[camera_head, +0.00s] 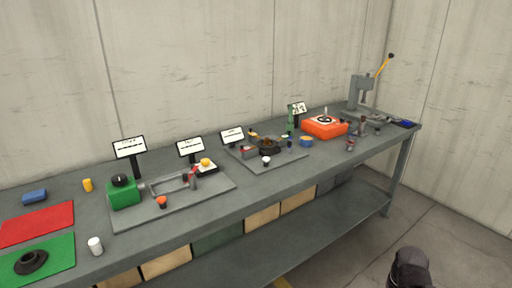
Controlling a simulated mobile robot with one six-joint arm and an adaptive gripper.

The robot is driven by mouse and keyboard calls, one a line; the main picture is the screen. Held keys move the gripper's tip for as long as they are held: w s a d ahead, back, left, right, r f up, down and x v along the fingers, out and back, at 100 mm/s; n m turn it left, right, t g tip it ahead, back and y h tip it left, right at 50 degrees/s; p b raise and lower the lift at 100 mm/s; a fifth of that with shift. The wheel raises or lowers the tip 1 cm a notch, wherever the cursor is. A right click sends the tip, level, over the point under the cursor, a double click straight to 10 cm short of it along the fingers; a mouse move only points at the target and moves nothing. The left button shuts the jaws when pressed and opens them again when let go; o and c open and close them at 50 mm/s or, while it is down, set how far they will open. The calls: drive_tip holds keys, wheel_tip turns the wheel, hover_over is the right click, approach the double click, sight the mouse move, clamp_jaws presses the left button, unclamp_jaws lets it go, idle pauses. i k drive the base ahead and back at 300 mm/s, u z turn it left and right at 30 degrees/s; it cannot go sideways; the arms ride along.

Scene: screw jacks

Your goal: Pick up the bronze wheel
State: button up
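A dark brown, round, wheel-like thing (269,147) lies on the right grey tray (288,161) at the middle of the bench. It is small in the picture, and its colour could be bronze. A darker, nearly black wheel-like part with a raised hub (31,262) lies on the green mat (60,248) at the bottom left. I cannot tell for sure which one is the bronze wheel. No gripper fingers show. A dark rounded shape at the bottom right may be part of my own arm.
The long grey bench (215,215) runs along the wall. A green block device (123,193) stands on the left tray, near small sign stands. An orange-red box (325,127) and a grey press (361,92) stand to the right. A white cup (95,246) is near the front edge.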

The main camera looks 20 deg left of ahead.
sight(267, 140)
drive_tip(key=u, duration=1)
drive_tip(key=i, duration=1.05)
drive_tip(key=z, duration=0.7)
drive_tip(key=k, duration=0.25)
drive_tip(key=z, duration=0.3)
